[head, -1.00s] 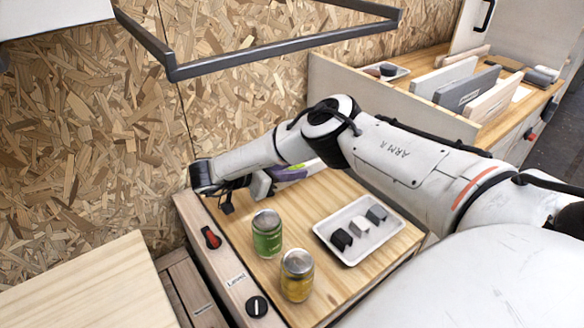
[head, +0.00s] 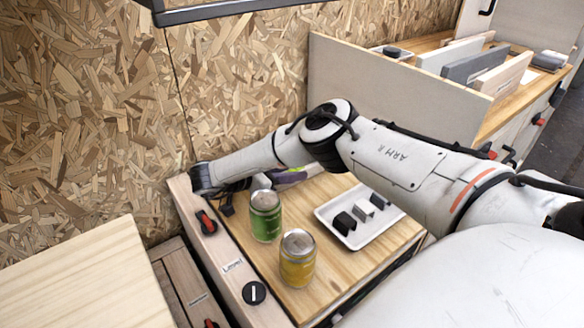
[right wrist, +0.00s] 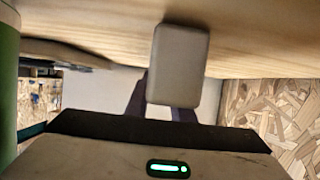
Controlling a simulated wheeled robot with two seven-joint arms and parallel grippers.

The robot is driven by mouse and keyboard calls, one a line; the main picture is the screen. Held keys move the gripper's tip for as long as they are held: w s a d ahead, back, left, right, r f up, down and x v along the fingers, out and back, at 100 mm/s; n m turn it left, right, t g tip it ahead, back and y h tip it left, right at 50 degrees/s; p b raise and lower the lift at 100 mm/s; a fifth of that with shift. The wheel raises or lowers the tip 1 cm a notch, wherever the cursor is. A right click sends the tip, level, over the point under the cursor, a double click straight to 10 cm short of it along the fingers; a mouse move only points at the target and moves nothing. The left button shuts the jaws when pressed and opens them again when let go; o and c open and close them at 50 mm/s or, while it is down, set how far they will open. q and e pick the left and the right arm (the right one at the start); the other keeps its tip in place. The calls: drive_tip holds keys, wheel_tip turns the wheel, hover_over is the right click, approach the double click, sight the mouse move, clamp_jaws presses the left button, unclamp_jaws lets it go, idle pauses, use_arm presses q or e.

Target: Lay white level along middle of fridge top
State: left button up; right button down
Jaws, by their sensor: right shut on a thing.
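My right gripper (head: 228,206) is low at the back left of a wood-topped cabinet (head: 292,232), partly hidden by my wrist and a green can (head: 265,216). In the right wrist view it is shut on a pale grey, rounded block-like end (right wrist: 178,65), with dark fingers (right wrist: 160,100) behind it. This may be the white level; its full length does not show. I cannot tell whether it touches the wood. No label readable here confirms which top is the fridge's. My left gripper is not in view.
A yellow can (head: 298,258) stands in front of the green one. A white tray (head: 360,238) with dark and grey blocks lies to the right. Red (head: 206,222) and black (head: 254,292) knobs line the cabinet's left edge. A chipboard wall (head: 90,110) rises behind.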

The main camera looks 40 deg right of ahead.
drive_tip(key=c, duration=1.5)
unclamp_jaws()
drive_tip(key=shift+o, duration=0.2)
drive_tip(key=v, duration=1)
drive_tip(key=shift+a+r, duration=0.1)
drive_tip(key=shift+a, duration=0.1)
